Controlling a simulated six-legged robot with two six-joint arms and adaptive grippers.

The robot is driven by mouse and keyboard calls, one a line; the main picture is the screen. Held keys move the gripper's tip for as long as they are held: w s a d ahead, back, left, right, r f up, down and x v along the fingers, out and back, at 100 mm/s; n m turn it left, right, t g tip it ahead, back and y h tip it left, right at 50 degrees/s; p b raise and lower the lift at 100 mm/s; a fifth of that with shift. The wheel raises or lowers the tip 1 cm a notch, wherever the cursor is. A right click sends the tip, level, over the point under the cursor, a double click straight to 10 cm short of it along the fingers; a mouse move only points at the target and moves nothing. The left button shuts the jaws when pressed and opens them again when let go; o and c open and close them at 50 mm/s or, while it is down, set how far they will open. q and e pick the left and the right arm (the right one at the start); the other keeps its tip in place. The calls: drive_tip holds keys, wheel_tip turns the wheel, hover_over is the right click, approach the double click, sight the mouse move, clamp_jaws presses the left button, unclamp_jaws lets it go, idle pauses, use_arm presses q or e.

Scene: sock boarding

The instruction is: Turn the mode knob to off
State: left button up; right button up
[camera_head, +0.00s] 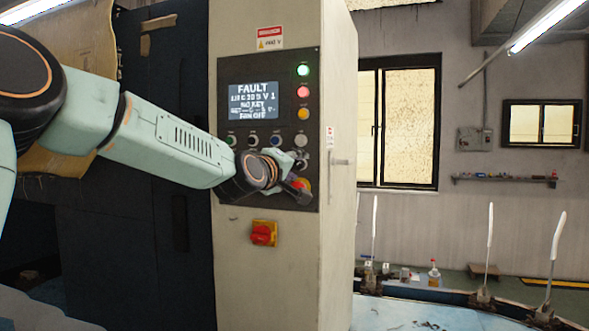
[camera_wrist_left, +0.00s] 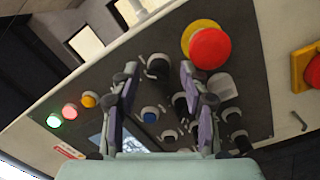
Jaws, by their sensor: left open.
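The grey control panel (camera_head: 288,70) is on the front of a cream cabinet. My left gripper (camera_head: 292,174) is at its lower right part, hiding some controls in the head view. In the left wrist view, my left gripper (camera_wrist_left: 158,70) is open, with its two fingers pointing at the panel. A black knob (camera_wrist_left: 157,66) shows between the fingertips, with a gap visible to the fingers. Several other black knobs (camera_wrist_left: 180,106) and a blue button (camera_wrist_left: 150,114) lie nearby. I cannot read the labels, so which knob is the mode knob is unclear. My right gripper is not in view.
A red emergency button (camera_wrist_left: 209,48) with a yellow collar is close to the right finger. Green, red and amber lamps (camera_head: 303,92) line the panel's right side. The screen (camera_head: 254,103) reads "FAULT". A red and yellow switch (camera_head: 264,233) sits below the panel.

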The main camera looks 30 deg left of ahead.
use_arm(q)
drive_tip(key=shift+a, duration=0.15)
drive_tip(key=shift+s+d+r, duration=0.1)
drive_tip(key=shift+s+d, duration=0.05)
drive_tip(key=shift+d, duration=0.15)
drive_tip(key=shift+c, duration=0.5)
drive_tip(key=shift+d, duration=0.1)
drive_tip(key=shift+c, duration=0.7)
drive_tip(key=shift+a, duration=0.25)
drive_tip(key=c, duration=0.4)
drive_tip(key=shift+d, duration=0.1)
clamp_jaws()
